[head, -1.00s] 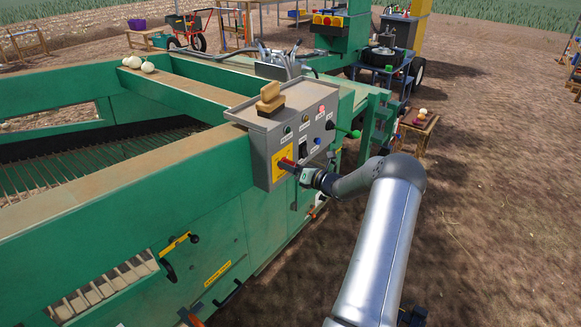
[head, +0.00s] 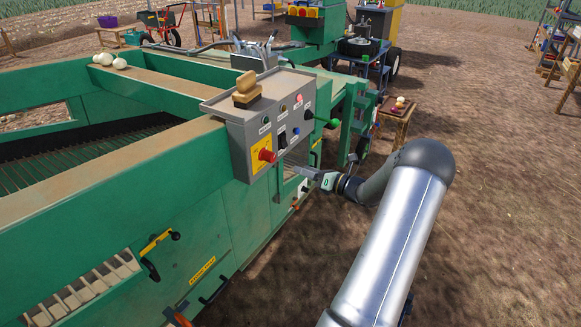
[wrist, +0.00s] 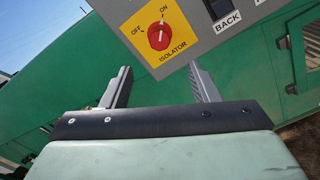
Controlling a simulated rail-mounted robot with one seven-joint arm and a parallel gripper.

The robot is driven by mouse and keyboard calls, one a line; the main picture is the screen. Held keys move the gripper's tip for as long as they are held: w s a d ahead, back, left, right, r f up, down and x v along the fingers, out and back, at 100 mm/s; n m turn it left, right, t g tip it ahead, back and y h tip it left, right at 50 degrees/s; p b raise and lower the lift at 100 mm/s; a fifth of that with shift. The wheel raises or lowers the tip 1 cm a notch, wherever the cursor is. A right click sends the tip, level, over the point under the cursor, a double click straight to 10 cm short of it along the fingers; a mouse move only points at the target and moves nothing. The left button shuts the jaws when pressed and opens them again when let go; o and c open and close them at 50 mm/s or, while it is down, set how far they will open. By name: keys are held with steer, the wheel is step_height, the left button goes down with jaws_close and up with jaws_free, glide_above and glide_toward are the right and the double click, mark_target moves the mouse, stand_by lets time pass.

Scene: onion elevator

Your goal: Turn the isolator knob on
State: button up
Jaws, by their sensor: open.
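The red isolator knob (head: 267,155) sits on a yellow plate on the front of the grey control box (head: 238,141). In the wrist view the knob (wrist: 158,37) shows close, with OFF at its left and ON above it. Its pale pointer mark appears to point up towards ON. My gripper (head: 291,168) is open and empty, apart from the knob, to its right in the head view. In the wrist view my gripper's fingertips (wrist: 159,66) are spread below the knob, with nothing between them.
Further switches (head: 297,131) and a green-handled lever (head: 333,123) are on the box, right of the knob. A tan object (head: 246,90) lies on top of the box. The green machine (head: 130,190) fills the left. Bare soil is open at right.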

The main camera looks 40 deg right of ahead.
steer(key=shift+v, duration=1.5)
